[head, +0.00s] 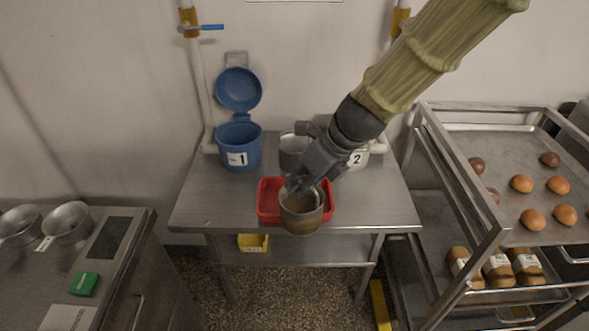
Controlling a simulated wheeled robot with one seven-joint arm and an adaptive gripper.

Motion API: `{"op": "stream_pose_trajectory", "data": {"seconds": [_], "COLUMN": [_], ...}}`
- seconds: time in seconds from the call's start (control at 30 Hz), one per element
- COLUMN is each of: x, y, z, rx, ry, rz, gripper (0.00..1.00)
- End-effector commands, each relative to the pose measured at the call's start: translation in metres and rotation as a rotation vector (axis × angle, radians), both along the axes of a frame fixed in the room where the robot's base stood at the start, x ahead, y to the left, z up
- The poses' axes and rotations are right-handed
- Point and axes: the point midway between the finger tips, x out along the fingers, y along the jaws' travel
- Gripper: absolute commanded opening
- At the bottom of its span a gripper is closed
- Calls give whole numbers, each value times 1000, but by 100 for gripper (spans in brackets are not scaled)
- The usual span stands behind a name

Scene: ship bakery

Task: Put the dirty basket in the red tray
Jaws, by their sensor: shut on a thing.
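The dirty basket (301,221) is a small brownish, stained round vessel, open at the top. My gripper (300,188) is shut on its rim and holds it upright. The basket appears in front of the red tray (266,204), which sits near the front edge of the steel table. The basket hides the tray's middle and front. I cannot tell the height of the basket above the tray or table.
On the table stand a blue lidded pot marked 1 (240,151), a grey metal pot (291,150) and a container marked 2 (358,159), partly behind my arm. A rack (446,165) with bun trays stands right. A counter with metal pans (67,222) is left.

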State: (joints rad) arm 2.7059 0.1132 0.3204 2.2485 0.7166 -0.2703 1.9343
Motion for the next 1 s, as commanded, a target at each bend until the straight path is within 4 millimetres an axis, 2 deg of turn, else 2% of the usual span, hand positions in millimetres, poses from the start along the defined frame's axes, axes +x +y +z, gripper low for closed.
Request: {"op": "stream_pose_trajectory", "data": {"seconds": [0.3, 0.5, 0.77, 1.0], "x": [63, 93, 104, 103], "y": [9, 13, 14, 13], "z": [-3, -7, -12, -30], "rx": [0, 0, 1, 1], "ry": [-1, 0, 2, 4], "rz": [3, 4, 3, 2], "gripper": [0, 0, 0, 0]}}
